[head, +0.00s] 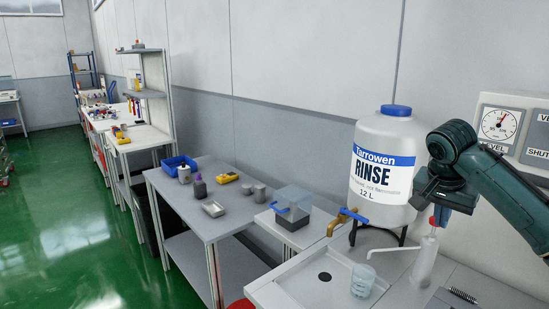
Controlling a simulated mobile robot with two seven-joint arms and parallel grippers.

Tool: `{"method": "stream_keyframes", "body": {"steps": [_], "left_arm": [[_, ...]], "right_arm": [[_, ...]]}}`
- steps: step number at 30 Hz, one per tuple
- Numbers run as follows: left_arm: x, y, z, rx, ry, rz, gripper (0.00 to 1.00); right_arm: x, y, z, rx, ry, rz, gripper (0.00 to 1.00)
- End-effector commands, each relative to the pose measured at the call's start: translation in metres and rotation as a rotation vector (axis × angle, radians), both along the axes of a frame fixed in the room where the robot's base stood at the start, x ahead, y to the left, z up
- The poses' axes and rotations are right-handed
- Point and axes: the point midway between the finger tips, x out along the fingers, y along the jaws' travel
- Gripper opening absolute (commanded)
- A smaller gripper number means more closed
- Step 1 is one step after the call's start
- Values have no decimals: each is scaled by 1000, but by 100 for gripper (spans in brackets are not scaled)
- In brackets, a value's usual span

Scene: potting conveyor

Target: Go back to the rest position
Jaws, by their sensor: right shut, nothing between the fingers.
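My right arm comes in from the right edge. Its dark gripper (441,208) points down, shut, with nothing seen between its fingers. It is right above a white pump dispenser (424,258) with a long spout and a red part near its top. Whether the gripper touches the dispenser top I cannot tell. My left gripper is not in view.
A large white rinse tank (382,165) with a blue cap and brass tap (343,220) stands left of my gripper. A clear cup (362,281) stands on the white counter (305,283). A gauge panel (510,124) is behind my arm. Green floor (70,230) lies open at left.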

Motion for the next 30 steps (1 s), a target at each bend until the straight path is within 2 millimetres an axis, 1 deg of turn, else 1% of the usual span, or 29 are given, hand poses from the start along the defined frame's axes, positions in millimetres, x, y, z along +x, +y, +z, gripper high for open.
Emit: {"method": "stream_keyframes", "body": {"steps": [1,5,7,11,12,14,15,17,18,20,21,25,27,30], "left_arm": [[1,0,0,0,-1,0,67],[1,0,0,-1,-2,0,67],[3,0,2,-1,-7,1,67],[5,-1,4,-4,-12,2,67],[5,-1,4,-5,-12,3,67],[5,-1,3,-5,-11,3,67],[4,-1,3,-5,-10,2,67],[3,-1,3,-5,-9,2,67],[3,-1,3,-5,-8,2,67],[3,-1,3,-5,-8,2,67],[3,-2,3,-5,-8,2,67],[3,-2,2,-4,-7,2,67],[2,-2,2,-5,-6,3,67],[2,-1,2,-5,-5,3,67]], "right_arm": [[-3,16,-24,-4,27,64,0],[-10,43,-63,-12,53,199,0],[-17,58,-85,-12,67,278,0],[-38,92,-130,0,88,440,0],[-48,103,-146,7,94,494,0],[-64,120,-168,22,97,579,0],[-77,131,-183,33,98,634,0],[-97,145,-202,51,92,709,0],[-111,154,-213,62,89,752,0],[-133,164,-228,78,80,810,0],[-147,169,-236,87,73,843,0],[-196,177,-257,105,53,922,0],[-221,176,-264,104,46,947,0],[-252,171,-269,92,44,968,0]]}}
